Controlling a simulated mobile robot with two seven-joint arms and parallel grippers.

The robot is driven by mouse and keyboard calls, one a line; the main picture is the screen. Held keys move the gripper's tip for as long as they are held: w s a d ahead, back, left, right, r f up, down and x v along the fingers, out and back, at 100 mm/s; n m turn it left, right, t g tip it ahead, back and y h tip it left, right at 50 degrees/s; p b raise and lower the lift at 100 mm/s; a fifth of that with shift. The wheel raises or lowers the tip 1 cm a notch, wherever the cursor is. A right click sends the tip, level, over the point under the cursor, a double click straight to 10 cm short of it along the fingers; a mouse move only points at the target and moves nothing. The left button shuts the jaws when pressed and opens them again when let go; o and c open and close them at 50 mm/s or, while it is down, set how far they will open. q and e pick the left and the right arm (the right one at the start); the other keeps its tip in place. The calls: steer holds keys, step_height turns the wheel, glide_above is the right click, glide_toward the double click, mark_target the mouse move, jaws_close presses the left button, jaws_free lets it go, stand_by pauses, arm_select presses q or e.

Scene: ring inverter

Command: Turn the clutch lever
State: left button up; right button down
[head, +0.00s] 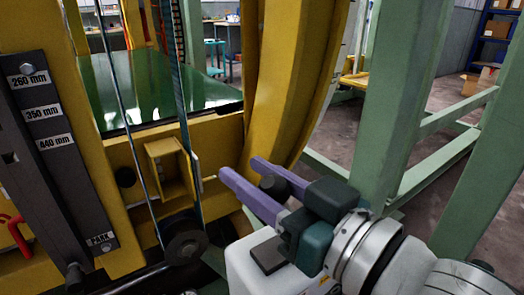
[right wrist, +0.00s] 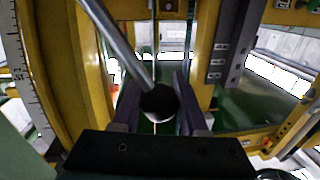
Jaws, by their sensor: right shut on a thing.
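The clutch lever shows in the right wrist view as a grey metal rod (right wrist: 117,38) that slants down from the top to a round black knob (right wrist: 158,101). The knob sits between the two purple fingers of my right gripper (right wrist: 156,88), which is shut on it. In the head view the right gripper (head: 241,168) reaches in from the lower right, with the dark knob (head: 273,186) between its fingers. The rod is not clear in the head view. My left gripper is in neither view.
A yellow frame with a curved yellow beam (head: 284,75) stands close beyond the right gripper. A dark plate with millimetre labels and PARK (head: 60,150) is at the left. Green posts (head: 395,95) stand at the right. A shiny green surface (head: 155,85) lies behind the frame.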

steer(key=w+d+m, duration=0.1)
steer(key=m, duration=0.1)
steer(key=w+d+r+m, duration=0.1)
steer(key=d+m, duration=0.1)
steer(key=w+d+m, duration=0.1)
steer(key=shift+w+d+r+m+t, duration=0.1)
steer(key=shift+d+r+m+t, duration=0.2)
steer(key=shift+m, duration=0.1)
steer(key=shift+c, duration=2.2)
jaws_free()
steer(key=shift+a, duration=0.1)
steer(key=p+v, duration=0.2)
steer(key=v, duration=0.8)
